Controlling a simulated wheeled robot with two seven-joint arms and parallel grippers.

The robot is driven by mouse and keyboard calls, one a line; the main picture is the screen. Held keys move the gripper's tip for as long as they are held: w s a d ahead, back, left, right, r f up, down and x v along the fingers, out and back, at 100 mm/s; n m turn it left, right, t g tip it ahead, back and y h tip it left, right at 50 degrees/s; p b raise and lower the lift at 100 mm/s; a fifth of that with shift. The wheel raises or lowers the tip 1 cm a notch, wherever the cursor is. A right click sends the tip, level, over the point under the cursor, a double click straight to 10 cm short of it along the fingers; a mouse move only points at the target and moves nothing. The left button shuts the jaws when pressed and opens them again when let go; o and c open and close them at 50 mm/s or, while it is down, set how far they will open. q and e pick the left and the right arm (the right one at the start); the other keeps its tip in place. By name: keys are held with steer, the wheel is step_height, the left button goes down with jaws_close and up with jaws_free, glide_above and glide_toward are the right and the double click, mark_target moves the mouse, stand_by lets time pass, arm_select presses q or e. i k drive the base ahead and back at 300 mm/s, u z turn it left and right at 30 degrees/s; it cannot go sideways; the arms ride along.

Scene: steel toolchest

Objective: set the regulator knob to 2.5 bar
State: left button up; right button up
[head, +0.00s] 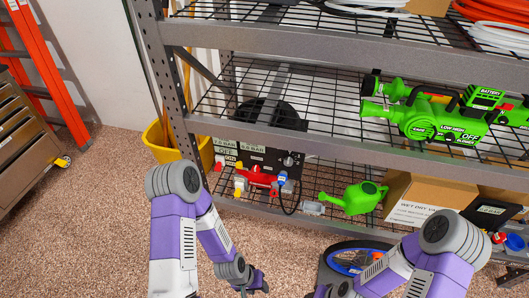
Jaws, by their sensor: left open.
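A dark panel (252,153) with white lettering and a round dial stands on the lowest shelf at the left. Red fittings (258,178) and a small blue knob-like part (282,177) are at its front, with a yellow part (239,184) beside them. Which part is the regulator knob, and its setting, are too small to tell. My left gripper (257,285) is open and empty, low at the bottom edge, in front of the shelf and apart from the panel. My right gripper (333,291) is at the bottom edge, mostly cut off; its jaws cannot be made out.
A green watering can (362,197), a cardboard box (408,196) and a second dark panel (490,210) are on the lowest shelf. A green blower (440,115) lies above. A blue-rimmed wheel (350,260) is on the floor. A yellow bucket (160,146) stands left of the rack post.

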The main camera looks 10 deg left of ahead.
mark_target(289, 161)
steer(key=k, duration=0.6)
steer(key=u, duration=0.45)
steer(key=i, duration=1.3)
steer(key=u, duration=0.6)
